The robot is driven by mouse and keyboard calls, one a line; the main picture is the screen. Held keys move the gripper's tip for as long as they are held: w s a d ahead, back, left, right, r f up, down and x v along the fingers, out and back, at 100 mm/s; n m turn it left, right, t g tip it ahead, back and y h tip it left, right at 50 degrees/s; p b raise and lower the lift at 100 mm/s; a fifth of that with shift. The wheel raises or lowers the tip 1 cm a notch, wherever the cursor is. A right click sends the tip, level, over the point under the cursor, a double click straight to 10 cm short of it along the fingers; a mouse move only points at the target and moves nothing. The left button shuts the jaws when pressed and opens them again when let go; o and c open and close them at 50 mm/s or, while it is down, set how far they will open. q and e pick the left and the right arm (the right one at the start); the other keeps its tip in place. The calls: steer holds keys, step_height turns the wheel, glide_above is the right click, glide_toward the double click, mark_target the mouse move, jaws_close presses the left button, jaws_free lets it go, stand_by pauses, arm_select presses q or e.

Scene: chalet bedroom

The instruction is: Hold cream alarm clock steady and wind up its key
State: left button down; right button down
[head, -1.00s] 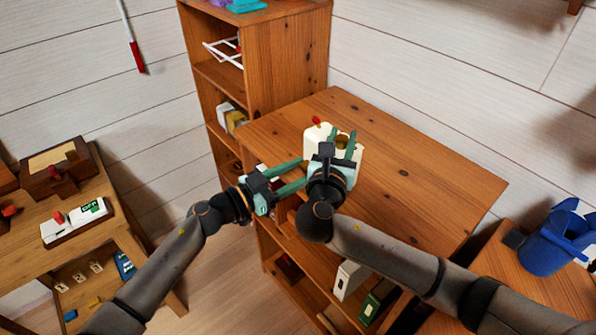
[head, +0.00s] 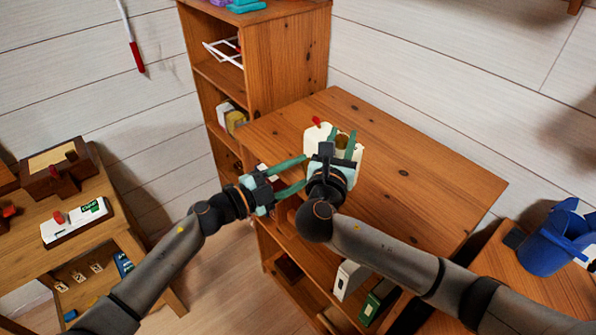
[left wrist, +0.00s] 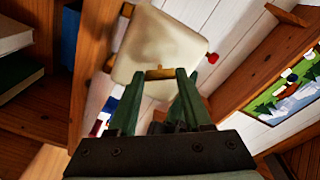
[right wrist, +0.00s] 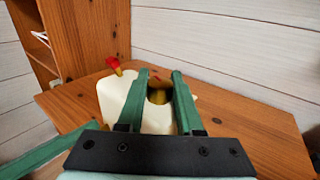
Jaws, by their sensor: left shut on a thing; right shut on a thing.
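The cream alarm clock (head: 316,140) stands on the wooden cabinet top, with a red knob (head: 316,120) on its top. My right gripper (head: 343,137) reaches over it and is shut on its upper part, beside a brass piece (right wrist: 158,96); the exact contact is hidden. In the left wrist view the clock's cream side (left wrist: 165,45) faces me, with a brass key (left wrist: 160,74) on it. My left gripper (head: 304,172) comes from the left and is shut on this key. In the head view the right hand hides the key.
The cabinet top (head: 420,180) is bare to the right of the clock. A tall shelf (head: 285,55) stands behind it at the left. A blue bucket (head: 556,240) stands at the right. A side table (head: 90,235) with wooden items is at the left.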

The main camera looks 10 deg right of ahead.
arm_select(q)
steer(key=m, duration=2.7)
steer(key=shift+m, duration=0.3)
steer(key=shift+c, duration=1.6)
jaws_free()
steer(key=v, duration=1.2)
